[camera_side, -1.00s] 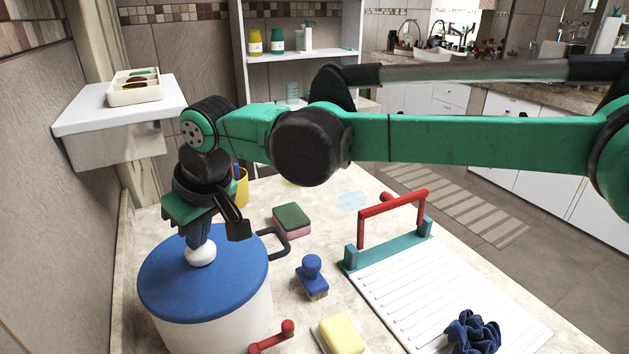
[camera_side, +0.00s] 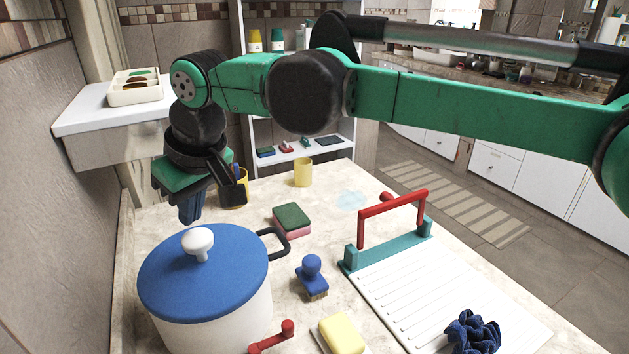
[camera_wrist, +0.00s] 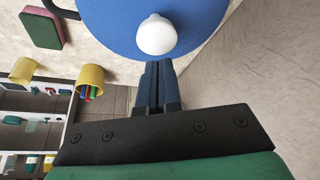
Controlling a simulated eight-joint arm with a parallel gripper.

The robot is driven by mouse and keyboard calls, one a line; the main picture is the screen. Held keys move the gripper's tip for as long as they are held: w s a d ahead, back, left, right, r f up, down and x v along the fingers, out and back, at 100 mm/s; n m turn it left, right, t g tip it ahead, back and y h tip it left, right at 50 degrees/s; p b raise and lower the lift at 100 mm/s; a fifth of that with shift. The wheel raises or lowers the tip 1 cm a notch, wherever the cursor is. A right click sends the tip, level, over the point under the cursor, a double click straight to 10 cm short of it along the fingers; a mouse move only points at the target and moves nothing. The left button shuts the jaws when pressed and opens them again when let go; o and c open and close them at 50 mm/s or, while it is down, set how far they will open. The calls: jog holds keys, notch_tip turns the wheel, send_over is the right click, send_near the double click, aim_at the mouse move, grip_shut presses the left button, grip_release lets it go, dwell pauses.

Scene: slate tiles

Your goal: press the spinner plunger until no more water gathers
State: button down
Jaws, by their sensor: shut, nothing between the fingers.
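The spinner is a white tub (camera_side: 222,318) with a blue lid (camera_side: 165,276) and a dark side handle, at the front left of the counter. Its white plunger knob (camera_side: 198,240) stands up clear of the lid on a short stem. My gripper (camera_side: 191,214) is shut and empty, with its blue fingers pointing down, above and behind the knob and apart from it. In the wrist view, the shut fingertips (camera_wrist: 158,66) appear just below the white knob (camera_wrist: 156,35) over the blue lid (camera_wrist: 100,22). The inside of the tub is hidden.
A green and pink sponge (camera_side: 291,220), a blue brush (camera_side: 312,277) and a yellow soap (camera_side: 341,336) lie right of the spinner. A white drainboard (camera_side: 440,290) with a red handle holds a dark blue cloth (camera_side: 472,332). Yellow cups (camera_side: 303,172) stand behind.

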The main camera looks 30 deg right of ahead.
aim_at(197, 235)
dwell(0.4)
jog(key=shift+f, duration=2)
jog(key=shift+r, duration=2)
notch_tip(197, 235, up, 5)
jog(key=shift+r, duration=0.5)
